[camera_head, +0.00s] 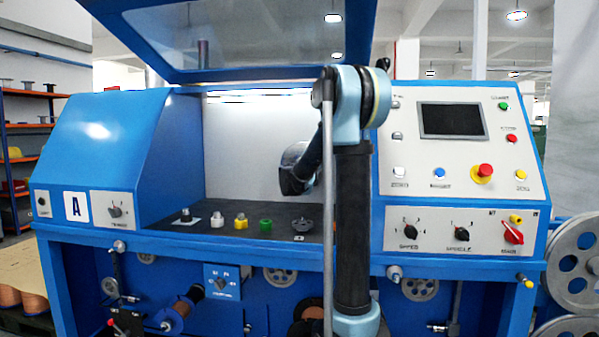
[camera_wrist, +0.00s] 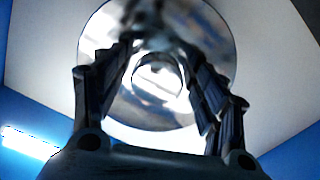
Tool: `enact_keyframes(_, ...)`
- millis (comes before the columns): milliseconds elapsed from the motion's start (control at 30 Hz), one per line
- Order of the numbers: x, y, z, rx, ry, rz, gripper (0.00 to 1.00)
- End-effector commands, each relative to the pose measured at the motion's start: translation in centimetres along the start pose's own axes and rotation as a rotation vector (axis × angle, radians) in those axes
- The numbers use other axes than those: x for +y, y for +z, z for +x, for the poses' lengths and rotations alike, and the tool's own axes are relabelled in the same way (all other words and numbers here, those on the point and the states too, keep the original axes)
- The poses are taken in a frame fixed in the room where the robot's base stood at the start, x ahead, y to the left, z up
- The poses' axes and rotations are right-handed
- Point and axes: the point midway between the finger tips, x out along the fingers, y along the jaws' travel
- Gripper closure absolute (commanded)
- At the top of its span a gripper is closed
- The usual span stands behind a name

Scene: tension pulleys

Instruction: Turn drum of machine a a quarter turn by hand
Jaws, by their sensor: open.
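In the wrist view a large, shiny round metal drum (camera_wrist: 215,35) with a bright central hub (camera_wrist: 155,80) fills the upper middle. My gripper (camera_wrist: 155,48) is open, its dark fingers in front of the drum face on both sides of the hub. Contact between fingers and drum cannot be told. In the head view my arm stands before the work bay, and the drum cannot be made out there.
Several small parts, including a yellow one (camera_head: 240,222) and a green one (camera_head: 265,225), stand on the dark shelf below the bay. A control panel (camera_head: 455,150) with a red stop button (camera_head: 484,170) is right of my arm. The open hood (camera_head: 250,35) hangs above.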

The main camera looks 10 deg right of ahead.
Motion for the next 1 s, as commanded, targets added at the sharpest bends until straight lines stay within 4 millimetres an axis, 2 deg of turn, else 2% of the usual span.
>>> enact_keyframes(367, -0.1, 0.0, 0.5, 0.0, -0.001, 0.0, 0.34)
enact_keyframes(600, -0.2, -0.1, 0.4, 0.001, -0.003, 0.0, 0.86)
enact_keyframes(667, -0.3, -0.1, 0.5, 0.001, -0.003, 0.0, 0.97)
enact_keyframes(867, -0.5, -0.2, 0.4, 0.002, -0.005, 0.004, 0.97)
enact_keyframes(1000, -1.6, -0.7, 0.1, 0.006, -0.017, 0.024, 0.97)
